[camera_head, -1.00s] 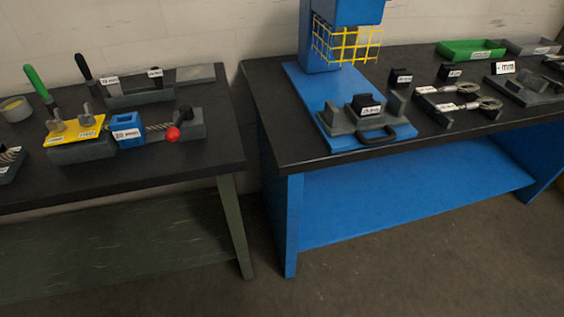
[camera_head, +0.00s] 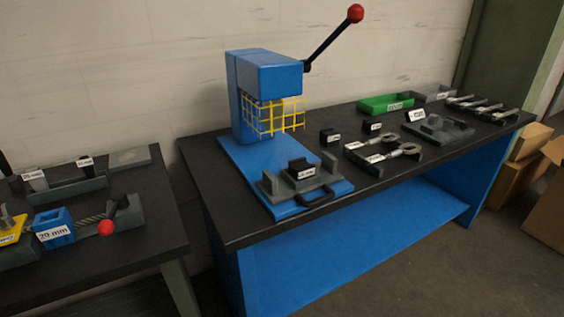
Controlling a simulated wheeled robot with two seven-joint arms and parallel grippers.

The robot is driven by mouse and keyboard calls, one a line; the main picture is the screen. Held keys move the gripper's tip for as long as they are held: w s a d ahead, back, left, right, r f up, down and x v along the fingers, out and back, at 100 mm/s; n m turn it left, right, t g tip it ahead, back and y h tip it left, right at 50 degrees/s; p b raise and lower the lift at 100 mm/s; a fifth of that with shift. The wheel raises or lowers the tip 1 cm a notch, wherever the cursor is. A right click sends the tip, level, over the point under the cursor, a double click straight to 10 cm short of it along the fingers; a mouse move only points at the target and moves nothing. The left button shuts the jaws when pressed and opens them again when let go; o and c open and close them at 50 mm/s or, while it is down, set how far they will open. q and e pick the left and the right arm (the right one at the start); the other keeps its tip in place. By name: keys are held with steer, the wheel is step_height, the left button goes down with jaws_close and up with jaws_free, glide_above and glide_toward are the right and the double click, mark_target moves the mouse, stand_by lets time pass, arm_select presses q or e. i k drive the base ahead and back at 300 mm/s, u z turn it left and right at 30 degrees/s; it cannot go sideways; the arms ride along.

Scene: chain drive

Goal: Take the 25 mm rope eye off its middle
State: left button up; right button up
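Two rope eyes with white tags lie side by side on dark rests on the blue bench; the nearer rope eye (camera_head: 377,158) and the farther rope eye (camera_head: 402,149) have pale metal loops pointing right. Their tags are too small to read, so I cannot tell which is the 25 mm one. Several similar pale, tagged pieces (camera_head: 482,106) lie at the bench's far right end. Neither of my grippers is in view.
A blue press (camera_head: 265,75) with a yellow guard (camera_head: 275,117) and red-knobbed lever (camera_head: 355,14) stands on the bench (camera_head: 235,228). A green tray (camera_head: 385,103) is at the back. A second table (camera_head: 150,220) is left, a gap between. Cardboard boxes (camera_head: 525,165) stand right.

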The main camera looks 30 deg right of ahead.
mark_target(394, 154)
steer(key=z, duration=2.1)
steer(key=k, duration=0.6)
steer(key=z, duration=0.85)
steer(key=k, duration=0.6)
steer(key=z, duration=0.6)
steer(key=i, duration=2)
steer(key=u, duration=0.45)
steer(key=i, duration=2)
steer(key=u, duration=1.7)
steer(key=i, duration=1)
steer(key=u, duration=1.15)
